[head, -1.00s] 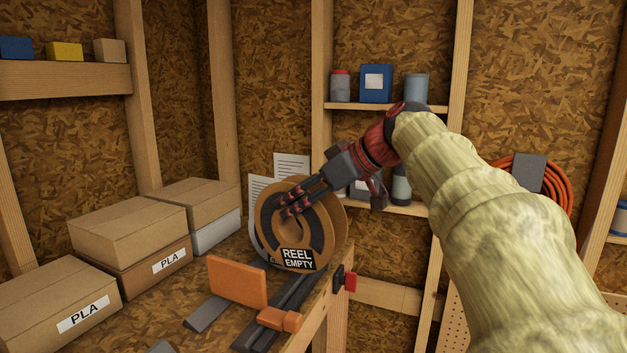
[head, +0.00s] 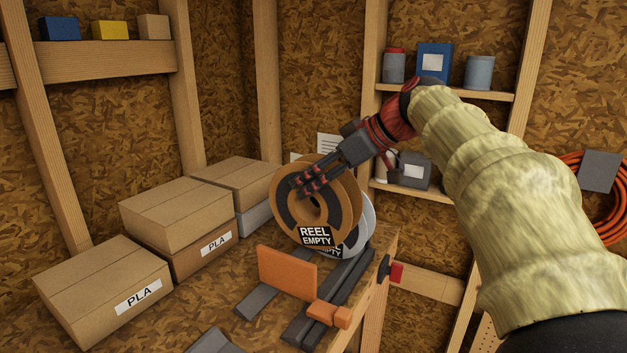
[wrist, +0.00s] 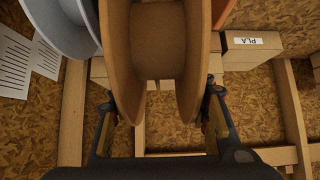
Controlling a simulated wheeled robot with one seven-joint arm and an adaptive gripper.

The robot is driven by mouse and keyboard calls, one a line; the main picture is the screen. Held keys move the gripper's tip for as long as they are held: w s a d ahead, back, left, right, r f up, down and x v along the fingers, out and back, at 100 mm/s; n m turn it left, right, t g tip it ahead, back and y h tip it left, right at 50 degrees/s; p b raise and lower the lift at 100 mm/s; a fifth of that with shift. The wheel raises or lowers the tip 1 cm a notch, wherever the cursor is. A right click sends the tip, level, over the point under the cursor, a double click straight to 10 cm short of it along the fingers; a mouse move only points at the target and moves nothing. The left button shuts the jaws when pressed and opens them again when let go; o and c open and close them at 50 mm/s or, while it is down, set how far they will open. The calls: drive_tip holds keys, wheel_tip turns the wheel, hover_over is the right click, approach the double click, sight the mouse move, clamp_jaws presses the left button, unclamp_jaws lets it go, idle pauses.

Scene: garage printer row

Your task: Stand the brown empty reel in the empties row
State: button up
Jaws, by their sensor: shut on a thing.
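The brown reel (head: 347,190), labelled REEL EMPTY, is upright and slightly turned in the head view. My gripper (head: 308,184) is shut on it near its upper left; in the wrist view my gripper (wrist: 160,118) has a finger on each outer side of the reel's two flanges (wrist: 118,60). A pale grey reel (head: 368,222) with a similar label stands behind it, partly hidden, at the far end of dark rails (head: 350,285). It also shows at the wrist view's upper left (wrist: 62,22). Whether the brown reel touches the rails is unclear.
An orange upright plate (head: 286,271) and orange block (head: 328,314) are at the near end of the rails. PLA boxes (head: 105,285) fill the bench's left side. A red-and-black clamp (head: 391,270) is at the bench's right edge. Shelves with cans stand behind my arm.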

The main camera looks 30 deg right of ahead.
sight(314, 213)
drive_tip(key=shift+f+b, duration=2.35)
drive_tip(key=shift+b, duration=0.05)
drive_tip(key=shift+f+b, duration=0.1)
drive_tip(key=shift+b, duration=0.25)
drive_tip(key=shift+f+b, duration=1.2)
drive_tip(key=shift+f, duration=0.1)
drive_tip(key=shift+f+b, duration=0.1)
drive_tip(key=shift+b, duration=0.25)
drive_tip(key=shift+f+b, duration=0.35)
drive_tip(key=shift+b, duration=0.05)
drive_tip(key=shift+f+b, duration=0.35)
drive_tip(key=o, duration=1.5)
drive_tip(key=shift+o, duration=1)
